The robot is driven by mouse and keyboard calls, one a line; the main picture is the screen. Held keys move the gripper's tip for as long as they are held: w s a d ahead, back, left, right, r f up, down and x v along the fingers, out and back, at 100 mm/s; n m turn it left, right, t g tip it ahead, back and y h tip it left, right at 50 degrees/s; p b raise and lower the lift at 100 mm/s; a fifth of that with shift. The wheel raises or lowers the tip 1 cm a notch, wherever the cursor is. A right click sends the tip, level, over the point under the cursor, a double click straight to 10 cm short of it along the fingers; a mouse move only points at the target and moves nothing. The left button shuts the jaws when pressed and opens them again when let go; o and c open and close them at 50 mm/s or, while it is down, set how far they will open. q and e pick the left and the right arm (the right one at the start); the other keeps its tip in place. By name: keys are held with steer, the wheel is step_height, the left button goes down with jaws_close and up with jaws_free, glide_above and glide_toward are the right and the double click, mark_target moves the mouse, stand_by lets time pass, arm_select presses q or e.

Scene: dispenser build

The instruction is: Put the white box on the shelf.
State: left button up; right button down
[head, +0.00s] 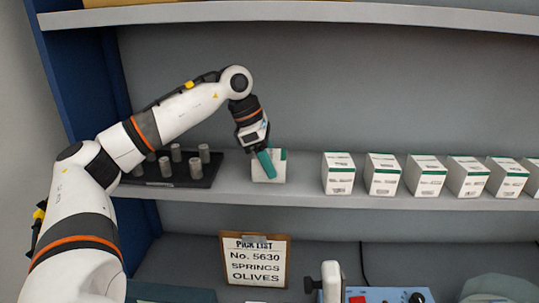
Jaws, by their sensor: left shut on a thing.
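A white box with a green edge (272,172) is on the grey shelf (305,200), between the dark peg tray and a row of similar boxes. My left gripper (265,162) reaches down to it from above with its teal fingers and is shut on it. The fingers hide part of the box. The box's underside looks level with the shelf surface; I cannot tell whether it bears its full weight there. My right gripper is not in view.
Several white and green boxes (383,174) stand in a row to the right. A dark tray (160,182) with grey pegs stands to the left. An upper shelf (300,12) runs above. A pick list sign (254,260) and a blue device (385,295) are below.

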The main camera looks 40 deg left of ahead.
arm_select(q)
steer(key=shift+f, duration=0.1)
steer(key=o, duration=1.2)
steer(key=b+v, duration=0.2)
steer(key=v, duration=0.5)
steer(key=shift+r, duration=0.4)
steer(key=shift+s+f, duration=0.1)
